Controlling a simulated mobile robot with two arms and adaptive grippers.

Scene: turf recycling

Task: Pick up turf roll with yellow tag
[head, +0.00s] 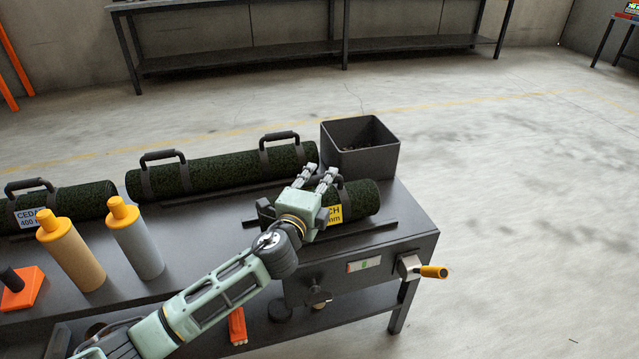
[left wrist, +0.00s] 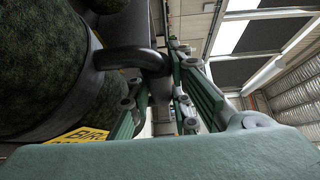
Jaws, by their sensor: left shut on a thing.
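The short dark green turf roll (head: 362,197) with the yellow tag (head: 334,214) lies at the right end of the bench, by a dark rail. My left gripper (head: 321,173) is over its left part and hides some of it. In the left wrist view the roll (left wrist: 38,50) fills the left side, with part of the yellow tag (left wrist: 84,136) below. Its dark carry handle (left wrist: 130,60) runs between the fingers of my left gripper (left wrist: 172,75), which is shut on it. I cannot tell whether the roll touches the bench. My right gripper is out of view.
A long turf roll (head: 222,168) with two handles lies behind, and a white-tagged roll (head: 80,203) at left. A dark open bin (head: 360,160) stands behind the tagged roll. Two orange-capped bottles (head: 137,240) stand at front left of the bench (head: 205,262).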

